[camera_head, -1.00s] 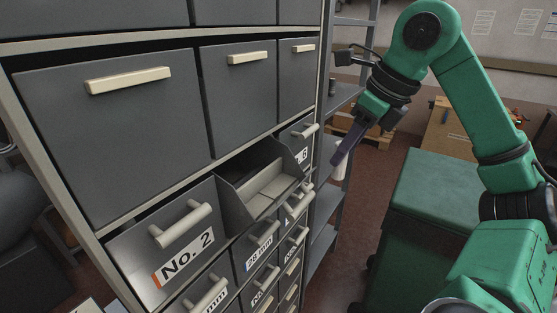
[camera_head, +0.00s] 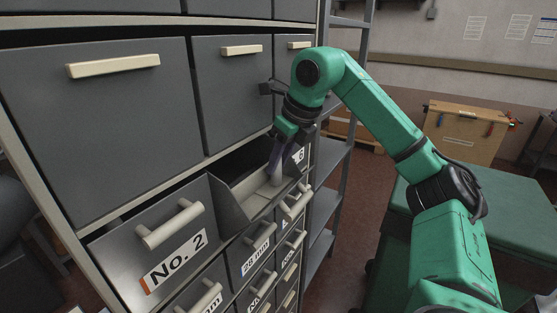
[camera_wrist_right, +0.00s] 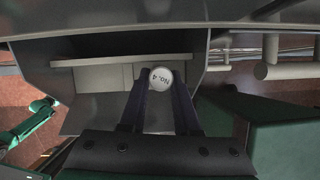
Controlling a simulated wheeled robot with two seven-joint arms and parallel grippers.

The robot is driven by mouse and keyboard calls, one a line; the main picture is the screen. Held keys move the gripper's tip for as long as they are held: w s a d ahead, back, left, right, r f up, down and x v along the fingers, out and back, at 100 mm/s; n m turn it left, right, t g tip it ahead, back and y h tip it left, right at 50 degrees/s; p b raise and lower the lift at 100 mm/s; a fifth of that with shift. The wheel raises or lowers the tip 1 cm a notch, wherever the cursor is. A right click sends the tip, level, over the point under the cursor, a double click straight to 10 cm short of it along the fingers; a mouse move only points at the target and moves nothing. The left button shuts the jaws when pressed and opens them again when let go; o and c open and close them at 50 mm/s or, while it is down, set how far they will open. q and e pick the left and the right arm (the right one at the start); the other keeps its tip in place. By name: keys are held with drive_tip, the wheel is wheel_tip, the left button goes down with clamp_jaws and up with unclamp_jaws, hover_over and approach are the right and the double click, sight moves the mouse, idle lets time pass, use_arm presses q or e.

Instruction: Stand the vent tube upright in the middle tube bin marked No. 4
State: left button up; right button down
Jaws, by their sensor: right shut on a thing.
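In the head view the tube (camera_head: 275,178) is a pale piece below the fingertips, inside the bin's opening. Whether its lower end touches the bin floor is hidden. The open bin (camera_wrist_right: 90,75) also fills the right wrist view behind the tube. My left gripper is not in view.
The No. 2 bin (camera_head: 150,240) is at the left, with a bar handle. Large closed drawers (camera_head: 100,120) stand above the bins. Grey shelving (camera_head: 325,190) is to the right of the rack. A green-topped cart (camera_head: 510,215) stands at the right.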

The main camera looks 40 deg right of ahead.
drive_tip(key=shift+a, duration=0.1)
drive_tip(key=c, duration=0.6)
unclamp_jaws()
drive_tip(key=shift+c, duration=0.2)
drive_tip(key=shift+r, duration=0.3)
drive_tip(key=p+v, duration=0.5)
drive_tip(key=v, duration=0.6)
drive_tip(key=shift+s+r, duration=0.3)
drive_tip(key=shift+s, duration=0.1)
drive_tip(key=shift+w, duration=0.2)
